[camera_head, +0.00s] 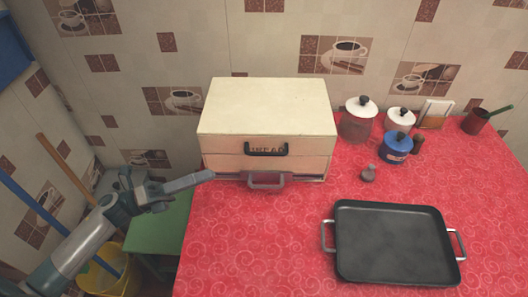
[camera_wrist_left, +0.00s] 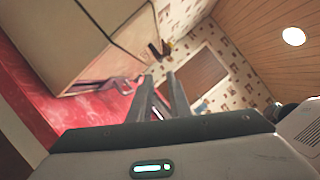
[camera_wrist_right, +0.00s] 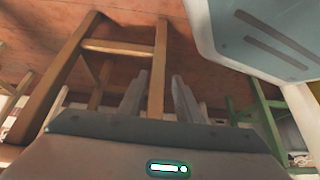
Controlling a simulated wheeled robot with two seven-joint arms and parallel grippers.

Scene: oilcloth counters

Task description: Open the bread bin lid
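The bread bin (camera_head: 265,115) is a cream box with the word BREAD on its front, standing at the back of the red counter. Its lid is closed. A black handle (camera_head: 266,151) is on the upper front, partly over the lettering. A grey handle (camera_head: 268,181) is on a lower, slightly projecting part. My left gripper (camera_head: 208,175) is just left of the bin's lower front corner, apart from both handles. In the left wrist view its fingers (camera_wrist_left: 160,78) are slightly apart with nothing between them. My right gripper (camera_wrist_right: 158,80) is open and empty, below counter level among wooden stool legs.
A black tray (camera_head: 395,240) with metal handles lies at the front right. A green stool (camera_head: 165,230) and yellow bucket (camera_head: 104,275) are left of the counter. The front-left counter is clear.

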